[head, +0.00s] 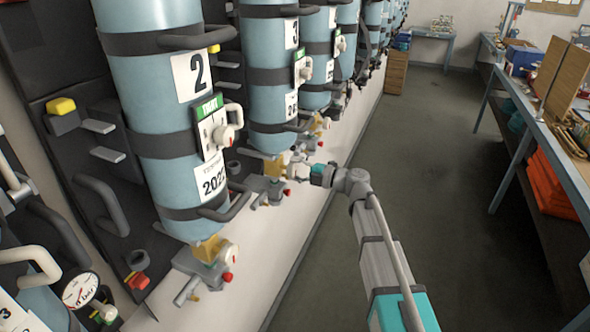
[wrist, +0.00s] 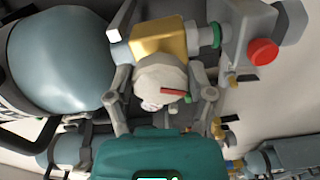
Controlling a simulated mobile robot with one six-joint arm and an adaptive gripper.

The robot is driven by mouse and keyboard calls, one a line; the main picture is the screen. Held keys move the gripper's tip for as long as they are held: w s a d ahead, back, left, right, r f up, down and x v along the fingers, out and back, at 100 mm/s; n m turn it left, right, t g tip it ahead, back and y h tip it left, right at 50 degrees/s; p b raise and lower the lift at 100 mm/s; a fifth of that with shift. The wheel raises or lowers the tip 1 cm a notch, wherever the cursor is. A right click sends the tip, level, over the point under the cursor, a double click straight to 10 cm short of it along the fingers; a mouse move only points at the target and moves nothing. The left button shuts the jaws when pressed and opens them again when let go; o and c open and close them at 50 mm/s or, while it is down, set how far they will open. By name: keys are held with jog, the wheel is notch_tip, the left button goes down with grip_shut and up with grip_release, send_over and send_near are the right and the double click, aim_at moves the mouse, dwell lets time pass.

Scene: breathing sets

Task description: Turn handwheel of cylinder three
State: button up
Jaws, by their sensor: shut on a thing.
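Cylinder three (head: 267,85) is a blue bottle with a "3" label, strapped upright to the rack behind cylinder two. At its lower end is a brass valve body (wrist: 158,33), also in the head view (head: 274,165). The off-white round handwheel (wrist: 155,75) with a red mark sits on that valve. My gripper (wrist: 162,92) has one finger on each side of the handwheel and is shut on it. In the head view my gripper (head: 305,172) reaches the valve from the right and partly hides the handwheel.
Cylinder two (head: 150,90) stands nearer, with its own valve (head: 215,262) and red knob below. More cylinders (head: 347,30) continue along the rack. Straps and hooked handles jut out. The floor (head: 430,160) on the right is clear up to a workbench (head: 545,140).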

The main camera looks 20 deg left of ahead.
dwell(0.4)
jog(key=o, duration=1.1)
jog(key=shift+d, duration=0.1)
jog(key=d, duration=1.1)
jog(key=shift+s+d, duration=0.4)
